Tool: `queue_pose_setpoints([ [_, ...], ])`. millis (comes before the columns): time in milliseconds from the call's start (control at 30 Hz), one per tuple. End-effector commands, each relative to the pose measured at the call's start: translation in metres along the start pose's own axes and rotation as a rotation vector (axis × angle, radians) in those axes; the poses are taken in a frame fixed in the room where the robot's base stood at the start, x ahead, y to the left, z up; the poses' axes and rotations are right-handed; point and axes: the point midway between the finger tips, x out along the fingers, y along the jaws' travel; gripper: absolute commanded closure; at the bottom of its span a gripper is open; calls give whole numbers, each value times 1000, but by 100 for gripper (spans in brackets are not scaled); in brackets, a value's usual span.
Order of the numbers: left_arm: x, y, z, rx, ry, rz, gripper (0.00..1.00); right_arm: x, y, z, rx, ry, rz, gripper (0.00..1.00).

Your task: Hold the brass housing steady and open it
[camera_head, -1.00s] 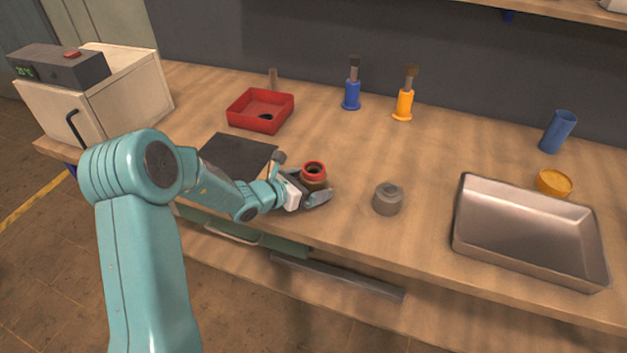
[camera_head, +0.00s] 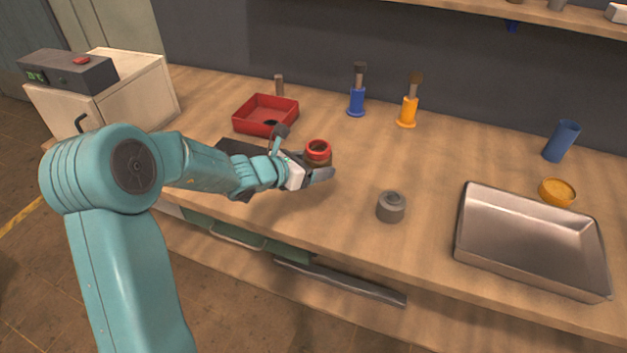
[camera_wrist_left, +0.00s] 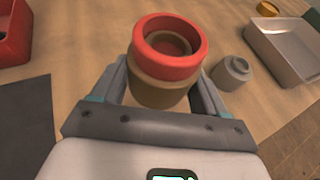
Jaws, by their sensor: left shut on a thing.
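The brass housing (camera_head: 319,161) is a brownish round body with a red ring (camera_head: 318,147) on top. It stands upright between the fingers of my left gripper (camera_head: 316,172), which is shut on it. In the left wrist view the brass body (camera_wrist_left: 160,92) sits between both fingers, and the red ring (camera_wrist_left: 169,39) on it has an open, recessed centre. The housing appears to be held above the bench; its underside is hidden. My right gripper is in neither view.
A grey round piece (camera_head: 390,207) stands on the bench to the right. A metal tray (camera_head: 535,283), an orange dish (camera_head: 556,193) and a blue cup (camera_head: 561,141) are farther right.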

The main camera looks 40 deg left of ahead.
Motion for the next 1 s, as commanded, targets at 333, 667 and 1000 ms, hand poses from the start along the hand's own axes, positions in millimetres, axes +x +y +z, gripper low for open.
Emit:
queue_pose_setpoints([
  [333,-36,1,88,3,-5,1,76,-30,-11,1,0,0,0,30],
  [667,-43,0,104,1,-3,0,76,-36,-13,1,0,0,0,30],
  [1000,-42,0,104,1,-3,0,79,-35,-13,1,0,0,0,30],
])
